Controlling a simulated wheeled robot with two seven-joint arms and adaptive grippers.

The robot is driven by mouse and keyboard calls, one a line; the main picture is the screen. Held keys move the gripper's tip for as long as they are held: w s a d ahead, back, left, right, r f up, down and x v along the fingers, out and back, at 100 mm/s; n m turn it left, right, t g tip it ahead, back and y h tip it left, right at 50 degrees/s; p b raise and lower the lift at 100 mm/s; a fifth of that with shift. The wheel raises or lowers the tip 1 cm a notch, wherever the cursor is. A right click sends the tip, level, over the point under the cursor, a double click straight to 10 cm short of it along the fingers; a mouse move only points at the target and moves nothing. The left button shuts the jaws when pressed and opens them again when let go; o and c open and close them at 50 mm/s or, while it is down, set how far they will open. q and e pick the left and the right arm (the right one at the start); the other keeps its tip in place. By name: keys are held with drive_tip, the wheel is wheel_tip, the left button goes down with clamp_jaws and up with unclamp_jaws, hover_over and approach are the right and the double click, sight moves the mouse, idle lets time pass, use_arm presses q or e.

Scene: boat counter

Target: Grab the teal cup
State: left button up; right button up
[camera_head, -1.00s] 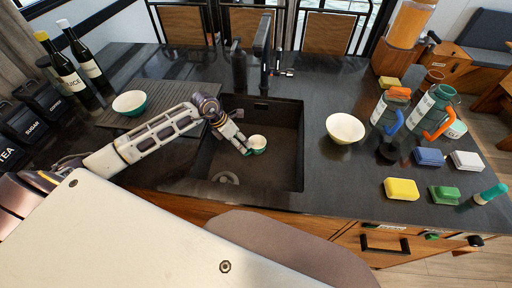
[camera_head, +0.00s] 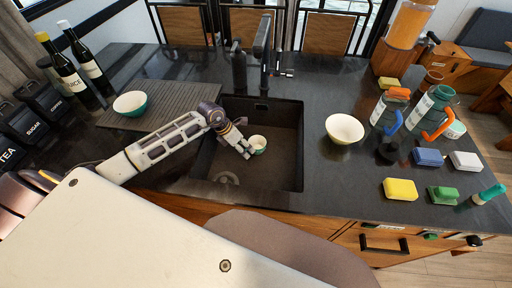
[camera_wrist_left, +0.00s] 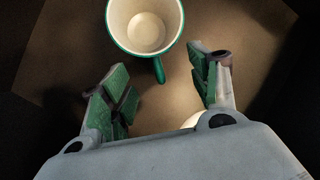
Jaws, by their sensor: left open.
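The teal cup (camera_head: 258,144) stands in the sink, with a cream inside and a teal outside. In the left wrist view the teal cup (camera_wrist_left: 146,24) is at the top, its handle pointing toward my gripper. My left gripper (camera_head: 247,151) reaches down into the sink beside the cup. In the left wrist view my left gripper (camera_wrist_left: 160,88) is open, its green-padded fingers apart on either side of the handle's end. The fingers are not closed on the cup. My right gripper is not in view.
The dark sink (camera_head: 285,171) has walls around the cup. A faucet (camera_head: 265,48) stands behind it. A teal bowl (camera_head: 130,104) sits on the drying mat at left, and a cream bowl (camera_head: 345,129) is right of the sink. Bottles and sponges crowd the right counter.

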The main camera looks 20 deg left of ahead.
use_arm(q)
drive_tip(key=shift+x, duration=1.4)
drive_tip(key=shift+s, duration=0.1)
clamp_jaws()
